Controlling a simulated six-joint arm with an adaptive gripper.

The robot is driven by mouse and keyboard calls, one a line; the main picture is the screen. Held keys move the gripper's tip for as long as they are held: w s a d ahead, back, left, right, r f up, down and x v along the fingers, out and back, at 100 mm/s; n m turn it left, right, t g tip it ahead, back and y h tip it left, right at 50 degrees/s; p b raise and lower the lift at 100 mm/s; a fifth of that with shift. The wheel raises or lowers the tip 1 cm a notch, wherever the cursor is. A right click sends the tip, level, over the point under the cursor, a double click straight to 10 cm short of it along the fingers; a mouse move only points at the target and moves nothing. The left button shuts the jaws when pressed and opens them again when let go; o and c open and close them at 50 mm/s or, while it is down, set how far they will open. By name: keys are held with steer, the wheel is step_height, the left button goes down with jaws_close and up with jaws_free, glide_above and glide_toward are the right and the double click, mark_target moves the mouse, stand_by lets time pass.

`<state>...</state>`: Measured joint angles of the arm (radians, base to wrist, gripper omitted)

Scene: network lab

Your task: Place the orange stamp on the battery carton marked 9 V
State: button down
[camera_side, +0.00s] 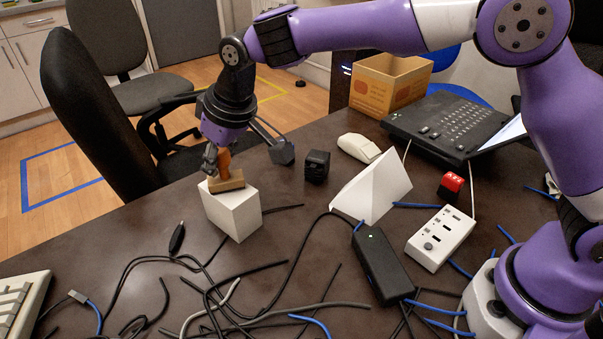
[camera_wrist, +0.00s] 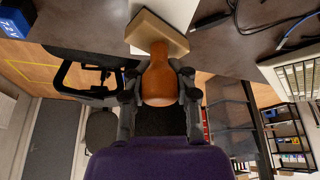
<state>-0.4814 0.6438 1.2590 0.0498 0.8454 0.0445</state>
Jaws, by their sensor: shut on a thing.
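The orange stamp has an orange handle (camera_side: 224,163) and a tan block base (camera_side: 227,183). In the side view its base is at the top of a white carton (camera_side: 233,212), touching it or just above; I cannot tell which. No marking shows on the carton's visible faces, so I cannot tell whether it is the 9 V one. My gripper (camera_side: 216,160) is shut on the stamp's handle. In the wrist view the handle (camera_wrist: 159,80) is between the fingers, and the base (camera_wrist: 156,33) lies beyond it, with part of the white carton (camera_wrist: 177,10) behind.
Cables (camera_side: 215,290) cover the front of the table. A chair (camera_side: 90,115) stands behind.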

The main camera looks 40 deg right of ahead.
steer(key=shift+f, duration=0.1)
steer(key=c, duration=0.6)
jaws_free()
steer(key=s+d+r+m, duration=0.1)
steer(key=s+d+r, duration=0.25)
steer(key=r, duration=0.25)
steer(key=s+d+r, duration=0.3)
steer(key=d+r, duration=0.1)
steer(key=r, duration=0.3)
steer(key=s+d+f+m, duration=0.1)
steer(key=s+d+f, duration=0.1)
steer(key=s+d, duration=0.2)
steer(key=s+d+f+m+t+h, duration=0.1)
steer(key=s+d+f, duration=0.1)
steer(key=s+d, duration=0.3)
steer(key=s+d+f+m, duration=0.1)
steer(key=s+d+f, duration=0.1)
steer(key=s+d, duration=0.2)
steer(key=shift+s+d+f+m+h, duration=0.15)
steer(key=shift+s+d+h, duration=0.05)
steer(key=shift+s, duration=0.5)
steer(key=shift+s+d+f+m+h, duration=0.15)
steer(key=shift+s+d+h, duration=0.05)
steer(key=shift+s, duration=0.5)
